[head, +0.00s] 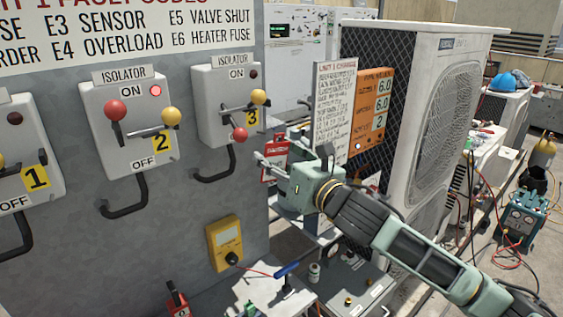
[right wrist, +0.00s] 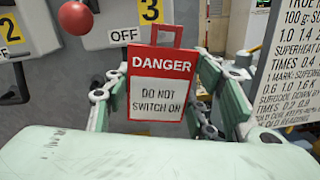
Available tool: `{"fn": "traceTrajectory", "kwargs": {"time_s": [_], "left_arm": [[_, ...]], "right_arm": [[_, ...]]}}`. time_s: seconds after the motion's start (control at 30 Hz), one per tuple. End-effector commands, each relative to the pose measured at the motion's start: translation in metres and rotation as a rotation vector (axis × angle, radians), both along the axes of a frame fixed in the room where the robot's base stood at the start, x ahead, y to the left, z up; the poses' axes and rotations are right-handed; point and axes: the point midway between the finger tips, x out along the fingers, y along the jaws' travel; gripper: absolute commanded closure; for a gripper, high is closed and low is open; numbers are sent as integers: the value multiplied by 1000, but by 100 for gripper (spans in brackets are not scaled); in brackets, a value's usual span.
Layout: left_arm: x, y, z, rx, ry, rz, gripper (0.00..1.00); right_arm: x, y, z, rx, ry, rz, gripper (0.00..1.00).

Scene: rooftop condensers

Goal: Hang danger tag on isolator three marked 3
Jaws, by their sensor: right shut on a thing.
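Isolator three (head: 212,80) is a pale box on the grey panel with a yellow 3 label (head: 252,117). Its red-ball lever (head: 240,133) points down, a yellow-ball part (head: 259,97) sits above, and its lamp is dark. My right gripper (head: 266,162) is shut on the red and white danger tag (head: 276,152), below and right of isolator three. In the right wrist view the tag (right wrist: 160,88) is upright between the fingers, its red loop at the top, reading "DANGER DO NOT SWITCH ON". The loop appears apart from the isolator. My left gripper is not in view.
Isolator two (head: 112,100), with a lit red lamp, and isolator one (head: 12,150) are to the left. A yellow meter (head: 225,243) hangs below. A written sheet (head: 333,110) and orange gauge panel (head: 374,110) stand right of the gripper, before a large condenser (head: 445,120).

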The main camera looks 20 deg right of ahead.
Motion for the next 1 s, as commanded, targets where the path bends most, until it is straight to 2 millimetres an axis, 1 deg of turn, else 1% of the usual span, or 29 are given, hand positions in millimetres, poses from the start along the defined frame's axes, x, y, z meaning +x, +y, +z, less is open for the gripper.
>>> {"fn": "traceTrajectory", "kwargs": {"time_s": [0.13,0.63,0.83,1.0], "left_arm": [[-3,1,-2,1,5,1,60],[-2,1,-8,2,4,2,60],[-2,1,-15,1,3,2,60],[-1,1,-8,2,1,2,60]], "right_arm": [[9,3,-1,1,-1,0,78],[37,14,-4,1,-1,1,78],[48,18,-6,1,-1,1,78],[56,21,-6,-1,0,0,78]]}}
